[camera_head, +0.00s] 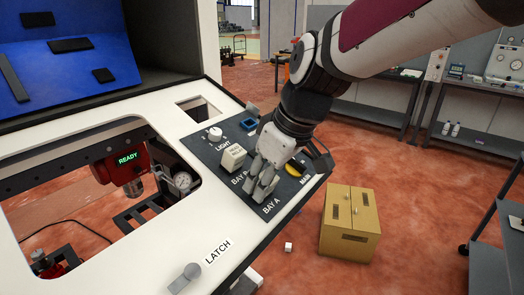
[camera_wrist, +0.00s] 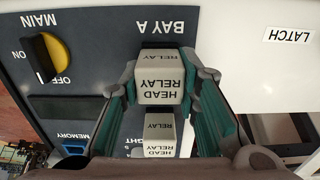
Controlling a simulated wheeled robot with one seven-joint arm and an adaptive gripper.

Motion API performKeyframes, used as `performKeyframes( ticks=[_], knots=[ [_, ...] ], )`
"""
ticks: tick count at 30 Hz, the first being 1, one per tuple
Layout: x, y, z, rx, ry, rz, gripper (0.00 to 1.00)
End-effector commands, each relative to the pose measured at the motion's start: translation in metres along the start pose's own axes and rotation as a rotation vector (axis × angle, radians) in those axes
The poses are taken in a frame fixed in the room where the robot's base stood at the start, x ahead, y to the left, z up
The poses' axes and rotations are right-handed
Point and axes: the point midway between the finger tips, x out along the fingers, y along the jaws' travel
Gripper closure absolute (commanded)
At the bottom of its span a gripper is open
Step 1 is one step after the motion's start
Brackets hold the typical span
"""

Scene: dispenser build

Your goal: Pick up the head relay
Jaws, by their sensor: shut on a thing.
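The head relay (camera_wrist: 160,85), a pale block with dark lettering, is between the two fingers of my gripper (camera_wrist: 168,78) in the wrist view, by the BAY A label. My gripper is shut on it. In the head view my gripper (camera_head: 262,180) points down at the BAY A spot of the dark panel, and its fingers mostly hide this relay. A second pale relay (camera_head: 232,157) stands at BAY B; it also shows in the wrist view (camera_wrist: 160,130), lettered HEAD RELAY. I cannot tell whether the held relay still touches its socket.
The dark panel (camera_head: 215,150) carries a white LIGHT knob (camera_head: 215,133) and a yellow-and-black MAIN switch (camera_head: 295,169) close to my gripper. A LATCH lever (camera_head: 187,275) is on the white console. A yellow box (camera_head: 350,222) and a small white cube (camera_head: 288,246) are on the floor.

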Motion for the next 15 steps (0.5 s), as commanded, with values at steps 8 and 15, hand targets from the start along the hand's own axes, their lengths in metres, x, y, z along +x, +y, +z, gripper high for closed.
performKeyframes(
  ticks=[8,15],
  knots=[
    [-0.031,0.000,-0.013,-0.002,0.005,0.004,0.96],
    [-0.047,-0.038,0.018,-0.003,0.004,0.003,0.96]
  ],
)
